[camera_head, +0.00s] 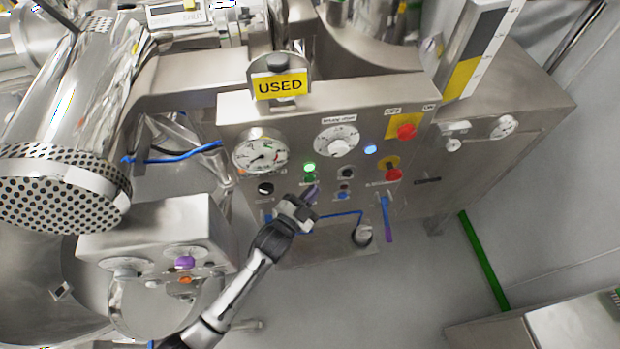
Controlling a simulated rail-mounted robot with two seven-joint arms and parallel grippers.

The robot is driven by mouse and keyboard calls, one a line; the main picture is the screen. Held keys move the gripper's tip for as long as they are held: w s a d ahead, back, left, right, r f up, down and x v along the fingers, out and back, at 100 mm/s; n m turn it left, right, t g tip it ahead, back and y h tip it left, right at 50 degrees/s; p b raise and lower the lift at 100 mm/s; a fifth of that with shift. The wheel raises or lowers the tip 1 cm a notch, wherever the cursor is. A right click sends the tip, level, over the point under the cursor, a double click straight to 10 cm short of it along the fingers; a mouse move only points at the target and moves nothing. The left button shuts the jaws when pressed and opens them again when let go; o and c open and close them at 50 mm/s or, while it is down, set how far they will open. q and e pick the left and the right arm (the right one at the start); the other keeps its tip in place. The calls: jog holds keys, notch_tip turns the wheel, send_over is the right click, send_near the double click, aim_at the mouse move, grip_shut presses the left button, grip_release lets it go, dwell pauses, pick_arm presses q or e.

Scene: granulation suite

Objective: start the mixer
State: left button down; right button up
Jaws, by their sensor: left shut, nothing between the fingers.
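The mixer's control panel (300,110) is a steel face with a gauge (260,152), a white dial (337,141), a glowing green button (309,167), a blue light (370,149), small dark and blue buttons, and two red knobs or buttons (405,131) on yellow plates. My left gripper (313,192) is shut and empty. Its fingertips are just below the green button, at the lower middle of the panel. I cannot tell whether they touch the panel. My right gripper is not in view.
A yellow "USED" sign (280,85) is on top of the panel. A smaller steel box (150,236) with a purple knob (184,262) stands at the left, below a perforated steel cylinder (60,190). Blue hoses run near the panel. Grey floor (400,300) is clear at the lower right.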

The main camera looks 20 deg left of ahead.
pick_arm(q)
jog(key=shift+s+d+p, duration=0.45)
jog(key=shift+s+d, duration=0.25)
jog(key=shift+s, duration=0.35)
jog(key=shift+s+d+p, duration=0.4)
jog(key=shift+s+d, duration=0.3)
jog(key=shift+s, duration=0.35)
